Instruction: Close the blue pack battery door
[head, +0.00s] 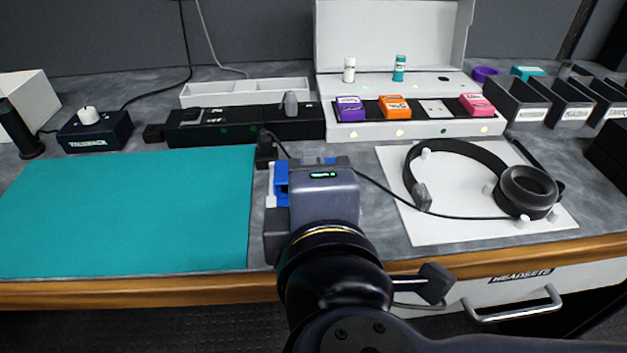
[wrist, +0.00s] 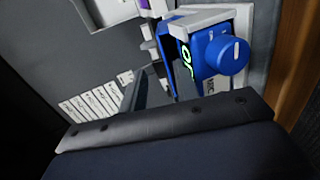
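The blue pack (head: 281,182) stands on the counter just beyond my gripper and is mostly hidden behind it in the head view. In the wrist view the blue pack (wrist: 205,50) is at the upper right, with a round blue knob, glowing green characters and a pale grey piece along its top. I cannot make out which part is its battery door or how far that door is open. My gripper (head: 318,172) is right at the pack; its fingertips are hidden in the head view. In the wrist view its dark body fills the bottom, and contact with the pack is unclear.
A teal mat (head: 125,215) lies left. A headset (head: 527,191) rests on a white sheet (head: 440,228) at right. Behind are a black switch panel (head: 240,131) and a white tray (head: 350,130) with purple, orange and pink packs. A wooden edge (head: 130,292) runs along the front.

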